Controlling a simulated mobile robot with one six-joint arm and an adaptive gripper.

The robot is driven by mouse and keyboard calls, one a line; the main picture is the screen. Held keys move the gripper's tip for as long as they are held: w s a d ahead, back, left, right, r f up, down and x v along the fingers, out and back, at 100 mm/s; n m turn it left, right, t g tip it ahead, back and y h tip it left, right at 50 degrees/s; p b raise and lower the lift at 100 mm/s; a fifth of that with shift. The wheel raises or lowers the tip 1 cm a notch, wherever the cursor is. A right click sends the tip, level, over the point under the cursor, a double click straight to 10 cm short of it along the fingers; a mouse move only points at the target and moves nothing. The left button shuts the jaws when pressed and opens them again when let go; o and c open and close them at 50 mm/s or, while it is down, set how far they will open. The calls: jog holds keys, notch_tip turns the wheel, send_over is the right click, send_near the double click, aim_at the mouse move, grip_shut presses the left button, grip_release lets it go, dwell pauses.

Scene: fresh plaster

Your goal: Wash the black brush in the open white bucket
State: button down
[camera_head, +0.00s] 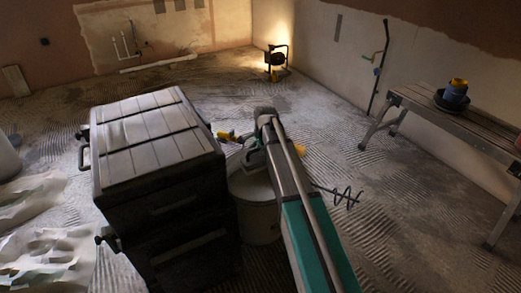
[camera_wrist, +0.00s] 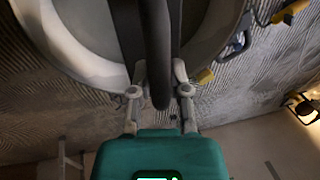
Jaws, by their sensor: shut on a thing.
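My gripper (camera_wrist: 158,78) is shut on the long black handle of the black brush (camera_wrist: 157,40), seen in the wrist view. The open white bucket (camera_wrist: 95,68) lies beyond the brush there, its pale rim curving round a grey interior. The brush crosses in front of the bucket's opening; I cannot tell whether its head is inside or touches anything. In the head view the white bucket (camera_head: 259,216) stands on the floor right of a dark tool chest, partly covered by my arm.
The dark chest (camera_head: 150,140) stands close to the bucket's left. A spiral mixing paddle (camera_head: 343,195) shows right of my arm. A bench (camera_head: 440,105) bearing a blue and yellow item (camera_head: 455,94) is at the right. A lit work lamp (camera_head: 276,60) stands by the back wall.

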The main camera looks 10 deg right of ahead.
notch_tip(320, 180, down, 15)
jog(key=b, duration=1.4)
jog(key=shift+f, duration=0.15)
jog(key=shift+d, duration=0.1)
